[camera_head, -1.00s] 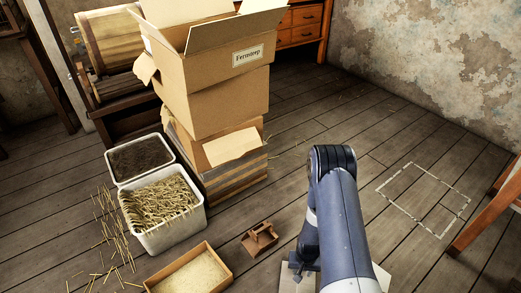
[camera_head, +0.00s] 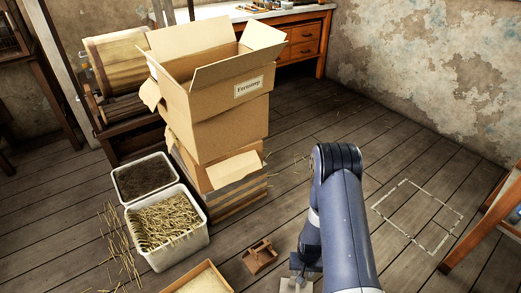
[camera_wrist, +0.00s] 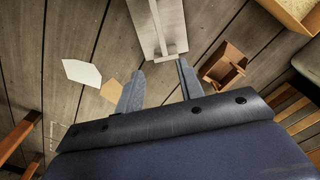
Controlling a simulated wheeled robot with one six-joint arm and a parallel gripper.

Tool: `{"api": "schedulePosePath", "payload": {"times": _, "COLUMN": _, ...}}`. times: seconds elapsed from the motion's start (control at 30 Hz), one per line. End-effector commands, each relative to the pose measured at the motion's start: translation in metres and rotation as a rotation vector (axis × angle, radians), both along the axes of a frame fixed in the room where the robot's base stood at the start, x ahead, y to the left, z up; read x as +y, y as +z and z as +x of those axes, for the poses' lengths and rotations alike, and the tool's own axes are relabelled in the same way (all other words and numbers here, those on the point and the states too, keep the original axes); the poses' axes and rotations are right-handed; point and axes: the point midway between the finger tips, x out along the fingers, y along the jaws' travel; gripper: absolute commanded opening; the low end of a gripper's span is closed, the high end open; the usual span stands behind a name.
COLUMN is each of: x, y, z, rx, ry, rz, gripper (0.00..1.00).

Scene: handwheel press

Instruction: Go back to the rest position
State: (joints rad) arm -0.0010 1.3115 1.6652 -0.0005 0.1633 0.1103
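My arm (camera_head: 340,220) reaches down at the lower middle of the head view. My gripper (camera_wrist: 160,67) shows in the wrist view with its two grey fingers spread apart and nothing clasped between them. A pale flat plate with a raised bar (camera_wrist: 158,28) lies beyond the fingertips. In the head view the gripper's fingers are hidden or too small to make out near the bottom edge.
Stacked cardboard boxes (camera_head: 225,105) stand left of my arm. A straw-filled bin (camera_head: 166,222), a dark-filled bin (camera_head: 143,178), a shallow wooden tray (camera_head: 203,280) and a small brown wooden object (camera_head: 260,257) are on the floor. A chalked rectangle (camera_head: 440,190) marks clear floor at right.

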Motion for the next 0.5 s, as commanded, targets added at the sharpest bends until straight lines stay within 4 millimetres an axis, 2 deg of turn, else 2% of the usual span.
{"api": "schedulePosePath", "payload": {"times": 0.03, "x": 0.0, "y": 0.013, "z": 0.001, "rx": -0.001, "ry": 0.002, "rz": 0.0, "gripper": 0.36}}
{"api": "schedulePosePath", "payload": {"times": 0.5, "x": 0.0, "y": 0.076, "z": 0.003, "rx": -0.001, "ry": 0.023, "rz": 0.0, "gripper": 0.36}}
